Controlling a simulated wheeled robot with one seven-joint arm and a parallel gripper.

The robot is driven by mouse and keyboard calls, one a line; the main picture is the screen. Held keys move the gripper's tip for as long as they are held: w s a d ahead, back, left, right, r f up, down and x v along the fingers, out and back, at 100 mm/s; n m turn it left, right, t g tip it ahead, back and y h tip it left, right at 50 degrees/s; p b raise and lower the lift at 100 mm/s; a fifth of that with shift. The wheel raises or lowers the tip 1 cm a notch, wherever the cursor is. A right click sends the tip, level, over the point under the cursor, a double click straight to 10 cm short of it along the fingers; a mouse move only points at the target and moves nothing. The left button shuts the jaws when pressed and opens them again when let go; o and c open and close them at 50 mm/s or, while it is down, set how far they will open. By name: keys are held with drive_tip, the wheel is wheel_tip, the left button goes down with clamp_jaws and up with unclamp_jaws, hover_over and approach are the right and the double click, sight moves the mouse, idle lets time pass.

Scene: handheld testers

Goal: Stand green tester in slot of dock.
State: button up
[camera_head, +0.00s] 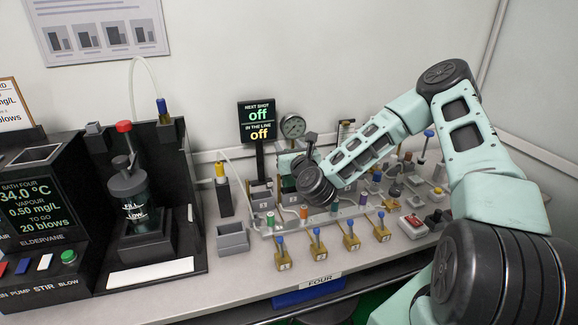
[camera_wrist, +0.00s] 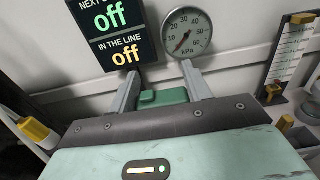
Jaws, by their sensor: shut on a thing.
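The green tester (camera_wrist: 163,97) shows in the wrist view as a green block between the two grey fingers of my gripper (camera_wrist: 163,90). The fingers are shut on it. Its lower part is hidden behind my gripper's body. In the head view my gripper (camera_head: 287,162) is at the back of the bench, below the dark sign and gauge, partly hidden by my wrist. Dark labelled blocks (camera_head: 261,194) stand just below it, and one of them may be the dock. I cannot tell whether the tester touches a slot.
The display sign (camera_head: 260,121) and round gauge (camera_head: 293,126) stand close behind my gripper. Several blue-handled brass valves (camera_head: 316,243) line the bench front. An empty grey bin (camera_head: 232,238) is at left. Many small fittings crowd the right, under my arm.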

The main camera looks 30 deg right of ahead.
drive_tip(key=shift+f, duration=2.9)
drive_tip(key=o, duration=1.3)
drive_tip(key=b+v, duration=0.1)
drive_tip(key=v, duration=1.1)
drive_tip(key=shift+r+b, duration=0.2)
drive_tip(key=shift+b, duration=0.15)
